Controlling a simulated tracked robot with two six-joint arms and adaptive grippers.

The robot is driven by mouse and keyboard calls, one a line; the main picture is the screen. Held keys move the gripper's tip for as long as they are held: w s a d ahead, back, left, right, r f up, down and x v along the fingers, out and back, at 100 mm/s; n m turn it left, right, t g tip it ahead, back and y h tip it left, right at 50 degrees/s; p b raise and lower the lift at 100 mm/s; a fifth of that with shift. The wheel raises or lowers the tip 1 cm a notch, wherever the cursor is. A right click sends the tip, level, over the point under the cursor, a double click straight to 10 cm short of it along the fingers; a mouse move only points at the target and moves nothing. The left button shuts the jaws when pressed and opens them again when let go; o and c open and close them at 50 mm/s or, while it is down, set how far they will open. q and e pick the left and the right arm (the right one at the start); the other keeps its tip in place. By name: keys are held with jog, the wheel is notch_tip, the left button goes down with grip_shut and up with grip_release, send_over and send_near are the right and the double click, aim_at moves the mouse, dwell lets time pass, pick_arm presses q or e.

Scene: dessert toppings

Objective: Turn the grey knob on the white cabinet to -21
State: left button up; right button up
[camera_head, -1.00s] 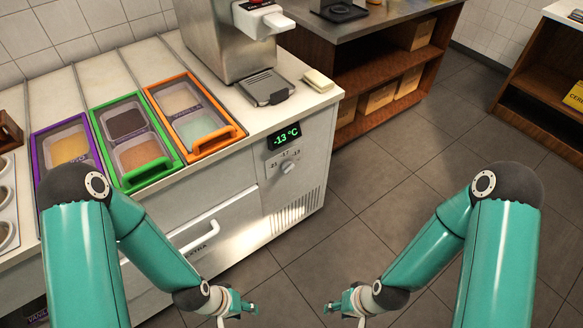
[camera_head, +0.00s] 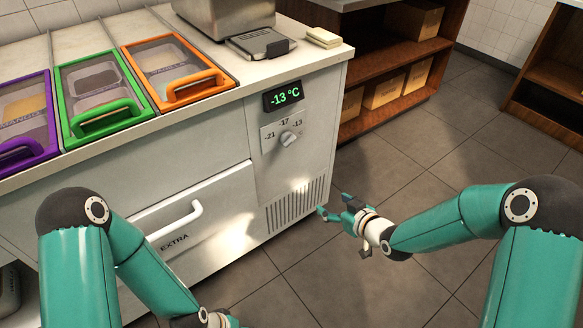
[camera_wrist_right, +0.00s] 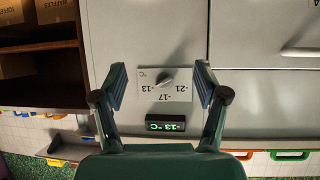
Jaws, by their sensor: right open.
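The grey knob (camera_head: 288,139) sits on a labelled plate on the front of the white cabinet (camera_head: 240,150). Its scale reads -21, -17 and -13, and the display (camera_head: 284,96) above shows -13 °C. My right gripper (camera_head: 332,204) is open and empty, below and to the right of the knob, apart from it. In the right wrist view, upside down, the knob (camera_wrist_right: 166,82) appears between the two open fingers, some way beyond them. My left gripper (camera_head: 222,318) is at the bottom edge, mostly cut off, so its fingers cannot be judged.
A drawer handle (camera_head: 176,224) sticks out left of the knob. Purple, green (camera_head: 103,117) and orange (camera_head: 186,92) framed bins are set in the counter top. A wooden shelf (camera_head: 390,75) with boxes stands behind. The floor right of the cabinet is free.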

jog(key=w+n+t+y+b, duration=0.2)
jog(key=w+n+b, duration=0.15)
jog(key=b, duration=0.25)
jog(key=n+t+y+b, duration=0.2)
jog(key=n+b, duration=0.2)
jog(key=b, duration=0.2)
send_near(291, 143)
pick_arm(q)
notch_tip(291, 143, down, 17)
jog(key=b, duration=0.2)
pick_arm(e)
jog(key=shift+x, duration=5.3)
pick_arm(q)
jog(key=shift+f, duration=0.1)
pick_arm(e)
jog(key=shift+w+d+f, duration=0.1)
